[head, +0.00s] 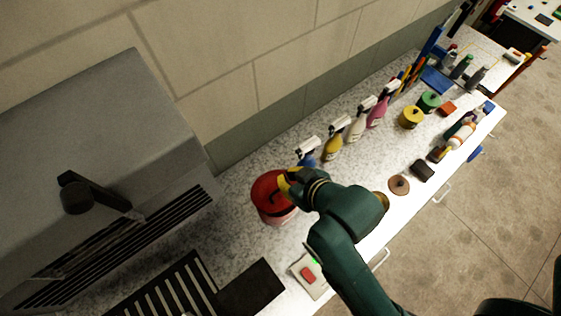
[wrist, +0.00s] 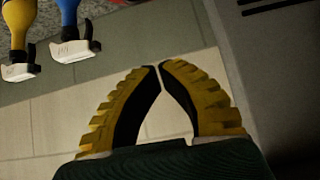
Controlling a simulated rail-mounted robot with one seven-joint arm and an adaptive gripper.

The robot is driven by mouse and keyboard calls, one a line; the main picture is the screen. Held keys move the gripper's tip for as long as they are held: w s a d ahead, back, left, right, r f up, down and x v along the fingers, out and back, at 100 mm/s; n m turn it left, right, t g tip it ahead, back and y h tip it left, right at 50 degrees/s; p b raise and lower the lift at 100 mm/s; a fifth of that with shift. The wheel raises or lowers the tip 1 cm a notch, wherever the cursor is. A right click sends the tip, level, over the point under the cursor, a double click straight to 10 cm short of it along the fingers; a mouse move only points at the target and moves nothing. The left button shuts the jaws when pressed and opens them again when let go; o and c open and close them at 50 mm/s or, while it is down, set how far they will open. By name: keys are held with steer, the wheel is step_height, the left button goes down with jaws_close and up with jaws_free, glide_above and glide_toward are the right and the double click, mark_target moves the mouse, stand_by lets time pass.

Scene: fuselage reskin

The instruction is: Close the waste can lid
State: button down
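The red waste can (head: 274,214) stands on the speckled counter beside the grey machine in the head view. Its round red top (head: 268,188) shows a dark bar across it; my gripper covers part of it, and I cannot tell whether the lid is fully seated. My gripper (head: 287,184), with yellow fingers, is over the right side of the can's top; contact is unclear. In the wrist view my gripper's fingertips (wrist: 159,67) come together with nothing visible between them.
Spray bottles (head: 333,147) line the wall right of the can. A grey machine (head: 110,150) stands on the left. A red-button box (head: 308,274) lies near the front edge, with a brown disc (head: 399,185) farther right. The block wall (head: 220,60) rises behind.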

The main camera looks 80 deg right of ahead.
steer(key=f, duration=0.2)
steer(key=w+d+f+p, duration=0.1)
steer(key=f, duration=0.2)
steer(key=w+d+f, duration=0.1)
steer(key=f, duration=0.1)
steer(key=shift+w+f, duration=0.2)
steer(key=shift+f, duration=0.2)
steer(key=shift+s+f, duration=0.1)
steer(key=shift+f, duration=0.3)
